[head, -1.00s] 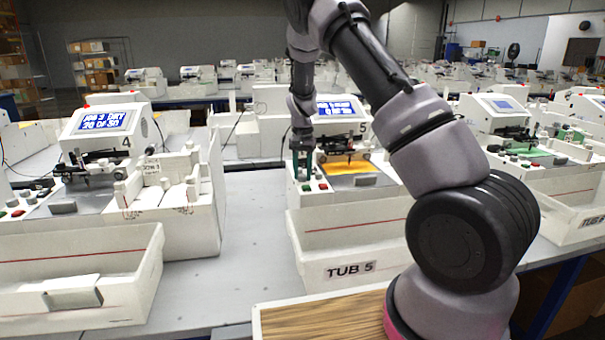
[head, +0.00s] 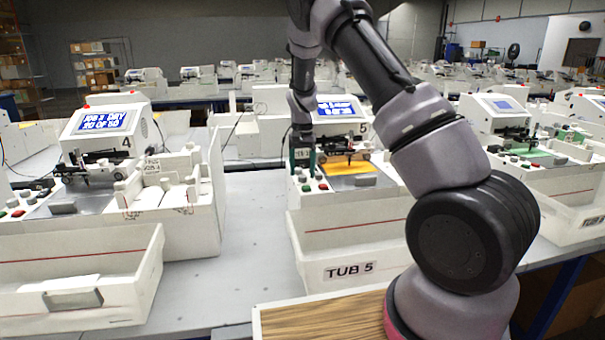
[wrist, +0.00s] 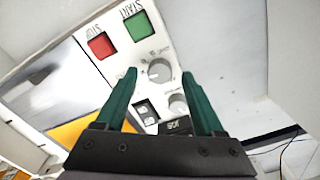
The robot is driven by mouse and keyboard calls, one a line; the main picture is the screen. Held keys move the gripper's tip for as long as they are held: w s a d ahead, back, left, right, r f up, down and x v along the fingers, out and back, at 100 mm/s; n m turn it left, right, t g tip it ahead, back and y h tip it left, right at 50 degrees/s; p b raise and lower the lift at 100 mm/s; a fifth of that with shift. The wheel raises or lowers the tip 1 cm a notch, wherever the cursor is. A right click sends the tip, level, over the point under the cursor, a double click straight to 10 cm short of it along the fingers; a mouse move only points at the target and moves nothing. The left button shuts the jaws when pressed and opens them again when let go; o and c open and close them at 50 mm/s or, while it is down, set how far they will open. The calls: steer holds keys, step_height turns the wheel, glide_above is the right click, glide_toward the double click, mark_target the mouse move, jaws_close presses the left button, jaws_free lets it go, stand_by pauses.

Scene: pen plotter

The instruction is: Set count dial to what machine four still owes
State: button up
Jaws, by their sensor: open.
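Machine four (head: 104,122) is at the left with a lit blue screen (head: 104,121). Its lower line looks like "20 OF 50", but the last number is blurred. My gripper (head: 306,170) is over the control panel of machine 5 (head: 345,130). In the wrist view my gripper (wrist: 158,75) is open, its green fingers pointing at the panel. An upper grey dial (wrist: 160,70) shows between the fingertips, and a lower grey dial (wrist: 178,104) shows between the fingers, near a "JOB" label. I cannot tell whether the fingers touch either dial, nor read a count label.
A red STOP button (wrist: 101,46) and a green START button (wrist: 138,26) sit beside the dials. Tub 5 (head: 350,270) stands in front of machine 5, and another white tub (head: 80,290) is in front of machine four. Bare grey table (head: 250,230) lies between them.

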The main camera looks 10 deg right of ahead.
mark_target(303, 176)
step_height(303, 176, up, 10)
steer(key=shift+f, duration=0.2)
